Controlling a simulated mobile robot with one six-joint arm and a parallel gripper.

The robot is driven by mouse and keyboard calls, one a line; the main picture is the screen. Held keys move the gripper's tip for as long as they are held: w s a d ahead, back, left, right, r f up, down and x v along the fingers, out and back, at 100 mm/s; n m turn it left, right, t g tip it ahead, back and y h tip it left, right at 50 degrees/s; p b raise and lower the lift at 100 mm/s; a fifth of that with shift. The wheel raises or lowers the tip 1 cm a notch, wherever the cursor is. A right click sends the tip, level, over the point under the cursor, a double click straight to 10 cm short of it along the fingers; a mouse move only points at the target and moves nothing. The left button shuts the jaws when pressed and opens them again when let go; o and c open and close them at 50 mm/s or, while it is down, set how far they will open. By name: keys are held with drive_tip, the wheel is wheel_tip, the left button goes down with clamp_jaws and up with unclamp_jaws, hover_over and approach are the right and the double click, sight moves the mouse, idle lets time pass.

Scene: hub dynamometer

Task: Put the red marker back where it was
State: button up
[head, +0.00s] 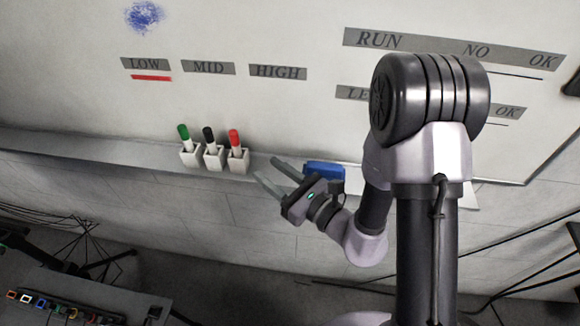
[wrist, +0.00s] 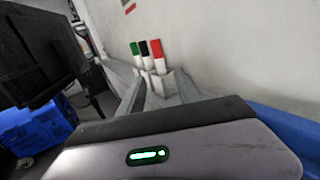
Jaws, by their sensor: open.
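The red marker (head: 234,139) stands upright in the rightmost of three white holders (head: 237,160) on the whiteboard's ledge, red end up. In the wrist view the red marker (wrist: 157,54) stands ahead of my gripper. My gripper (head: 268,172) is open and empty, just right of the holders and apart from the marker. In the wrist view its fingers (wrist: 156,96) point toward the holders. The whiteboard (head: 270,30) has a red line (head: 151,78) under the LOW label (head: 145,64).
A green marker (head: 184,133) and a black marker (head: 208,136) stand in the other two holders. A blue eraser (head: 325,170) lies on the ledge (head: 80,150) behind my gripper. A dark bench with cables (head: 80,300) is at lower left.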

drive_tip(key=s+a+r+n+g+y, duration=0.3)
drive_tip(key=s+a+r+n+g, duration=0.15)
drive_tip(key=s+r+n, duration=0.2)
drive_tip(key=s+d+r+n+g+h, duration=0.2)
drive_tip(key=s+r+n+g+h, duration=0.2)
drive_tip(key=s+n+g, duration=0.6)
drive_tip(key=d+r+n+t+h, duration=0.2)
drive_tip(key=d+n+t+h, duration=0.55)
drive_tip(key=d, duration=1.25)
wheel_tip(320, 180, down, 9)
drive_tip(key=m+t+h+b, duration=0.1)
drive_tip(key=m+h+b, duration=0.1)
drive_tip(key=b, duration=0.7)
drive_tip(key=shift+s+m+t+h, duration=0.35)
drive_tip(key=shift+m+t+h, duration=0.05)
drive_tip(key=shift+h, duration=0.45)
